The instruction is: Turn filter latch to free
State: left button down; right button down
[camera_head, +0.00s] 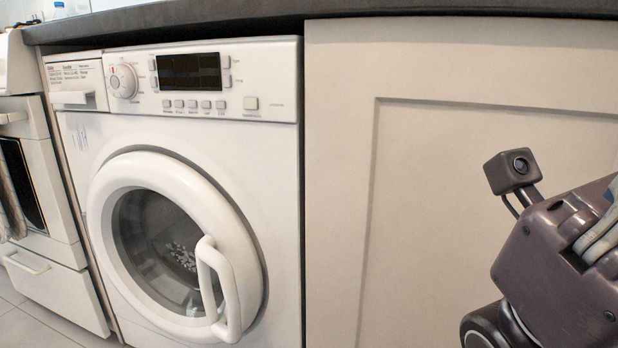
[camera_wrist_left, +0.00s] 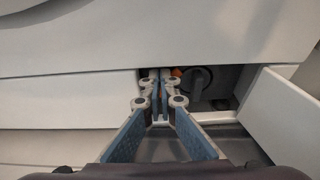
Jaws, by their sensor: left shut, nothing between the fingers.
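In the left wrist view, a small compartment low on the washer front is open. Inside it is a dark grey round filter part with a raised grip (camera_wrist_left: 197,82), and a small orange piece (camera_wrist_left: 177,72) shows to its left; I cannot tell which is the latch. My left gripper (camera_wrist_left: 160,88) is shut and empty, its tips at the compartment's left part, left of the dark round part. Contact cannot be told. In the head view, my right gripper (camera_head: 600,240) is partly cut off by the right edge, and its fingertips are out of sight.
A white flap (camera_wrist_left: 285,108) stands open right of the compartment. The washer (camera_head: 285,190) has its round door (camera_head: 107,195) closed. A plain cabinet panel (camera_head: 430,230) stands to its right, a dark countertop (camera_head: 230,18) runs above, and a white oven (camera_head: 40,270) is left.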

pick_arm(q)
jog(key=shift+a+f, duration=0.2)
jog(key=shift+a, duration=0.15)
jog(key=shift+w+a+r+p, duration=0.1)
jog(key=shift+r+p, duration=0.3)
jog(key=shift+s+a, duration=0.35)
jog(key=shift+s, duration=0.6)
jog(key=shift+s+a, duration=0.3)
jog(key=shift+s, duration=0.6)
jog(key=shift+s+a, duration=0.35)
jog(key=shift+s, duration=0.6)
